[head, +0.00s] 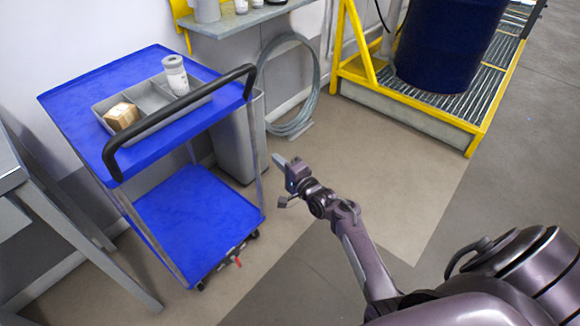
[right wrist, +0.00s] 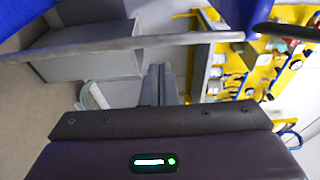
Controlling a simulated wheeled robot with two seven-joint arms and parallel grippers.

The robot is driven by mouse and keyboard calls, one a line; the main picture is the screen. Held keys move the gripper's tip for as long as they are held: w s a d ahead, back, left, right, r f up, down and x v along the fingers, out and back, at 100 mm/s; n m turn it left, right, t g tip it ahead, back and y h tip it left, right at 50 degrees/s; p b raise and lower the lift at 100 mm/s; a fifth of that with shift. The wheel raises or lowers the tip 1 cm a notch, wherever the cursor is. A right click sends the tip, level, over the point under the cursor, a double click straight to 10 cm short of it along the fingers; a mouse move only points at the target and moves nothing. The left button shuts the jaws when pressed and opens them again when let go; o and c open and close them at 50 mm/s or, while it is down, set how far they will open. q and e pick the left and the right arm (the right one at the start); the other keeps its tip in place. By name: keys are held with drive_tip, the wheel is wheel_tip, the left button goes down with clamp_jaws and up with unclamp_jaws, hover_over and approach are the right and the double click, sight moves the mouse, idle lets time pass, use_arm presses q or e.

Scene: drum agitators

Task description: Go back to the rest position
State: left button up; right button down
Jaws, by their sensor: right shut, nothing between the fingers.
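My right gripper (head: 284,166) is at the centre of the head view, held out in the air to the right of the blue cart. Its fingers are together with nothing between them. In the right wrist view the gripper fingers (right wrist: 158,82) show as a narrow dark pair close together. My right arm reaches in from the lower right of the head view. My left gripper is not in either view.
A blue two-shelf cart (head: 70,83) stands at left with a black handle (head: 185,118). A coiled hose (head: 263,90), yellow-framed platform (head: 474,138) and blue drum (head: 445,45) stand behind. Floor right of the cart is clear.

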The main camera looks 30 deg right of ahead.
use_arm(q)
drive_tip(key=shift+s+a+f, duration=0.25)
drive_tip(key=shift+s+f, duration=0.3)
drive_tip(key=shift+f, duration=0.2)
use_arm(e)
drive_tip(key=s, duration=0.4)
drive_tip(key=shift+s+d+r, duration=0.1)
drive_tip(key=shift+d, duration=0.3)
